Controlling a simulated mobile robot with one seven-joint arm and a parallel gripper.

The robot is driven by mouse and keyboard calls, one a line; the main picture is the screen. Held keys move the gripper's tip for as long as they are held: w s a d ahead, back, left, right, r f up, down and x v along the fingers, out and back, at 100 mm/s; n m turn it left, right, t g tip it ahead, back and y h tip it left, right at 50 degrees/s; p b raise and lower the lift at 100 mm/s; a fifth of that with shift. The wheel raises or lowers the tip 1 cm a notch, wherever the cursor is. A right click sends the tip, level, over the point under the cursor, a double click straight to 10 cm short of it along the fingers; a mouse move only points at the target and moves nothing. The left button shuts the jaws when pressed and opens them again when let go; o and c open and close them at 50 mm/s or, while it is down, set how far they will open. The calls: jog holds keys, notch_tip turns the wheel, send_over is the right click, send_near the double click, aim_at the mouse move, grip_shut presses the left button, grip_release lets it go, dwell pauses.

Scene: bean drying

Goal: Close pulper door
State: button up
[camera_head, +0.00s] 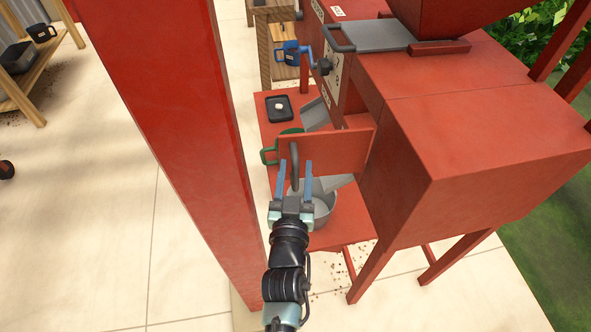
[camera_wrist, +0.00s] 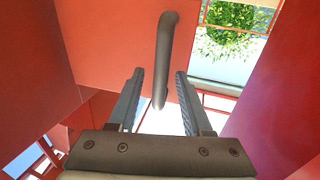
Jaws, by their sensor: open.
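The pulper (camera_head: 490,130) is a big red machine on legs at the right of the head view. Its door (camera_head: 340,152) is a flat red panel that stands open, jutting out to the left from the body. A dark grey curved handle (camera_head: 294,178) sits near the door's free edge. My gripper (camera_head: 296,164) is open, with its blue fingers on either side of the handle. In the wrist view the handle (camera_wrist: 166,45) hangs from the door (camera_wrist: 115,45) and its lower end shows between the fingertips (camera_wrist: 159,73). I cannot tell whether they touch.
A thick red post (camera_head: 165,110) stands close to the left of my arm. Below the door, a red stand (camera_head: 345,222) bears a grey pot (camera_head: 324,205), a green mug (camera_head: 269,153) and a black tray (camera_head: 270,112).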

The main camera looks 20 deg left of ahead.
grip_shut()
dwell(1.4)
